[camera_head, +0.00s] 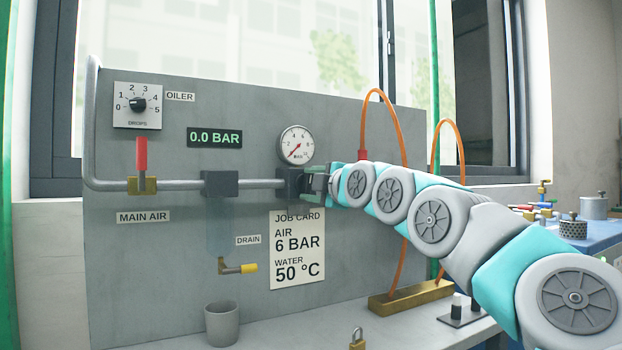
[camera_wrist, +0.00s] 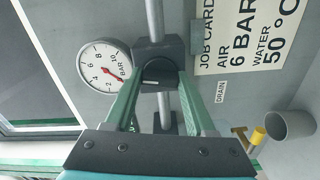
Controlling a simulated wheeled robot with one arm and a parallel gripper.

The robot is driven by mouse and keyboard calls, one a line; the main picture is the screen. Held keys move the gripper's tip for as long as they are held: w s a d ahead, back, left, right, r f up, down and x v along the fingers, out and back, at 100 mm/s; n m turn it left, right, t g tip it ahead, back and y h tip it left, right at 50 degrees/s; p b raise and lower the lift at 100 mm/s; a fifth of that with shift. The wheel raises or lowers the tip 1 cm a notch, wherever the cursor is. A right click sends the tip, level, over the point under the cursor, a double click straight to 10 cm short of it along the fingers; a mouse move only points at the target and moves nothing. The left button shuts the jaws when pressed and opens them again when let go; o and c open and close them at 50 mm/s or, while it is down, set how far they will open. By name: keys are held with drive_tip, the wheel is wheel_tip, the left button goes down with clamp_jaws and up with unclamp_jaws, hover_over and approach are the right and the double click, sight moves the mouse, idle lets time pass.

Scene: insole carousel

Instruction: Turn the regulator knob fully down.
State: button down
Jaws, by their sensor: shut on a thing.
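The regulator is a dark block (camera_head: 288,178) on the grey pipe, below the round gauge (camera_head: 295,144). Its black knob (camera_wrist: 157,74), with a light mark, shows in the wrist view between the fingers. My gripper (camera_wrist: 161,84) is shut on the knob, one green finger on each side. In the head view my gripper (camera_head: 314,183) reaches the regulator from the right and hides the knob. The gauge needle points near zero, and the green display (camera_head: 214,138) reads 0.0 BAR.
The red main air lever (camera_head: 141,155) stands upright on the left of the pipe. The oiler dial (camera_head: 138,104) is at upper left. A job card (camera_head: 297,250) and the yellow-tipped drain (camera_head: 240,268) are below. Orange hoses (camera_head: 379,92) rise behind my arm. A grey cup (camera_head: 222,324) stands below.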

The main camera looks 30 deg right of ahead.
drive_tip(key=shift+n+p, duration=0.45)
drive_tip(key=shift+n, duration=0.65)
drive_tip(key=shift+c, duration=1.2)
unclamp_jaws()
drive_tip(key=s+b, duration=0.1)
drive_tip(key=s, duration=0.6)
drive_tip(key=shift+s+d, duration=0.15)
drive_tip(key=shift+s, duration=0.25)
